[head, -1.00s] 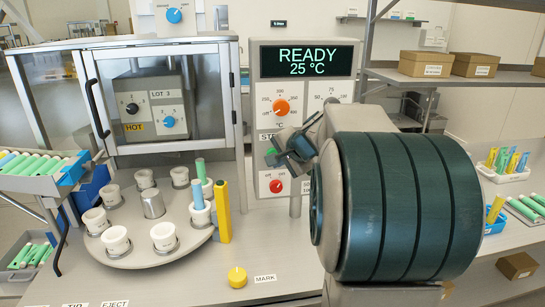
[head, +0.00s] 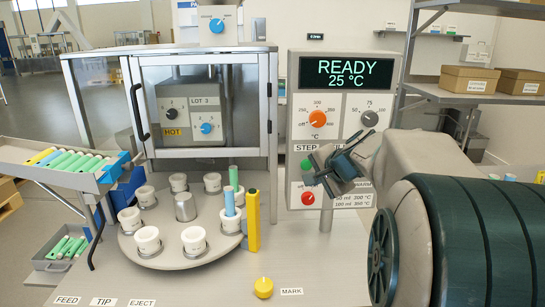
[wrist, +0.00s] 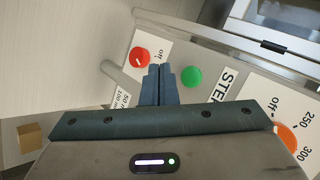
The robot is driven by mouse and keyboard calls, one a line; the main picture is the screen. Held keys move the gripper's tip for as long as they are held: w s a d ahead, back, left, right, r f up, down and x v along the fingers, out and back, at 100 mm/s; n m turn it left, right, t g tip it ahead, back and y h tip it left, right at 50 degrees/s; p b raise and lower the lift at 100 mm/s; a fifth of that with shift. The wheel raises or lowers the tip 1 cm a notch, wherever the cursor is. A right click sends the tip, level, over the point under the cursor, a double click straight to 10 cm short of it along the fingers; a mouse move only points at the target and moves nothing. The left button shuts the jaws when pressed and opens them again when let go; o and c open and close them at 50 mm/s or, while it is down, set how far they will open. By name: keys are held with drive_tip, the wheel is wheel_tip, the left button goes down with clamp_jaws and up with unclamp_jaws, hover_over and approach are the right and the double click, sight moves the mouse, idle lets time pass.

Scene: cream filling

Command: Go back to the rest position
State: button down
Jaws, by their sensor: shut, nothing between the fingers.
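My gripper (head: 322,168) is in front of the control panel (head: 297,135), just right of the green button (head: 306,165) and above the red knob (head: 308,197) in the head view. In the wrist view my gripper (wrist: 160,72) has its fingers together and empty, between the red knob (wrist: 139,57) and the green button (wrist: 192,77). I cannot tell its exact distance from the panel. The display (head: 347,73) reads READY 25 °C. My large arm link covers the lower right.
A round carousel (head: 165,262) with several white cups stands left of the panel, beside a yellow upright piece (head: 253,220). A glass-doored cabinet (head: 275,110) is behind it. A tilted tray (head: 30,168) of coloured tubes is at left. A yellow button (head: 263,288) sits in front.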

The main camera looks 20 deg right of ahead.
drive_tip(key=s+a+f+n+g+y, duration=0.1)
drive_tip(key=s+a+f+n+g, duration=0.15)
drive_tip(key=s+a, duration=0.3)
drive_tip(key=s+a+f+n+g, duration=0.1)
drive_tip(key=s+a+f+n, duration=0.25)
drive_tip(key=a, duration=0.25)
drive_tip(key=s+a+f+n+g+h, duration=0.1)
drive_tip(key=s+a+f+n, duration=0.1)
drive_tip(key=s, duration=0.5)
drive_tip(key=s+a+f+n+g+h, duration=0.1)
drive_tip(key=s+a+f+n+g, duration=0.1)
drive_tip(key=s+f+n, duration=0.2)
drive_tip(key=s+n, duration=0.2)
drive_tip(key=s, duration=0.1)
drive_tip(key=shift+a+f, duration=0.15)
drive_tip(key=shift+g, duration=0.25)
